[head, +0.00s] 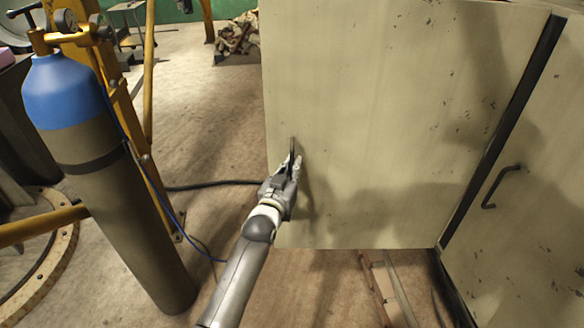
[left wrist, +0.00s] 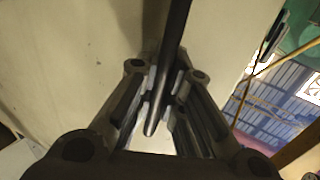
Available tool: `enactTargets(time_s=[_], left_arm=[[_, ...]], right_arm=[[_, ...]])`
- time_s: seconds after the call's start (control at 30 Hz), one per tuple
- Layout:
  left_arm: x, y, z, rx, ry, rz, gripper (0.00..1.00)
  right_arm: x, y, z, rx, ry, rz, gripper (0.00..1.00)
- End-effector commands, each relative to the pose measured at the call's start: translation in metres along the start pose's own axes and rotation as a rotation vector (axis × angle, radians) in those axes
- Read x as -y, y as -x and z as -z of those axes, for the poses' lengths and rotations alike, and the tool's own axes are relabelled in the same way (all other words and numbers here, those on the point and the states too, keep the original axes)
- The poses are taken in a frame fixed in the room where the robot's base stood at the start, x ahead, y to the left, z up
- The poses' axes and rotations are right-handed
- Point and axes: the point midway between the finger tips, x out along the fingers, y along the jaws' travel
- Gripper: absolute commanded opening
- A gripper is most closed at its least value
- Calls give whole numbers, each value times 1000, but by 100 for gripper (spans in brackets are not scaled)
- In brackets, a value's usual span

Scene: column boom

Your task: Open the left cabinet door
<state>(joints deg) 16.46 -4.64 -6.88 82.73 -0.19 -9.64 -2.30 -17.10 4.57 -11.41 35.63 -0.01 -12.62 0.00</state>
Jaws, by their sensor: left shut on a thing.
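The left cabinet door (head: 390,130) is a large cream, scuffed panel in the middle of the head view. A dark bar handle (head: 292,146) stands upright near its left edge. My left gripper (head: 294,162) is shut on this handle. In the left wrist view the dark bar (left wrist: 176,38) runs between the two fingers of the left gripper (left wrist: 163,92), with the door surface (left wrist: 70,60) behind. How far the door stands from its frame is hard to tell. My right gripper is not in view.
Another cream door (head: 540,220) with a dark handle (head: 500,187) is at the right, past a dark gap. A blue-topped gas cylinder (head: 105,170) and a yellow frame (head: 120,95) stand at the left. A dark hose (head: 215,184) lies on the floor between.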

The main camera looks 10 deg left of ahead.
Motion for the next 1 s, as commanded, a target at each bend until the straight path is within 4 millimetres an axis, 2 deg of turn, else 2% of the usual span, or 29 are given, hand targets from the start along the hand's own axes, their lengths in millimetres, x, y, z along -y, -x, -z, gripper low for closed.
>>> enactTargets(time_s=[0.03,0.07,0.2,0.5,0.67,0.77,1.0], left_arm=[[2,0,2,-5,-2,3,0],[2,0,2,-5,-2,3,13],[2,0,1,-3,-2,2,31],[1,0,0,-1,0,1,31],[1,9,-1,0,0,1,31],[1,22,-1,1,0,1,31],[2,68,-1,1,-1,2,31]], right_arm=[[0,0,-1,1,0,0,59],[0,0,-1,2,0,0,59],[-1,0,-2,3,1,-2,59],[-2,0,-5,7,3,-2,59],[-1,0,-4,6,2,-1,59],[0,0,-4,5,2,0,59],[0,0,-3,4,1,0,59]])
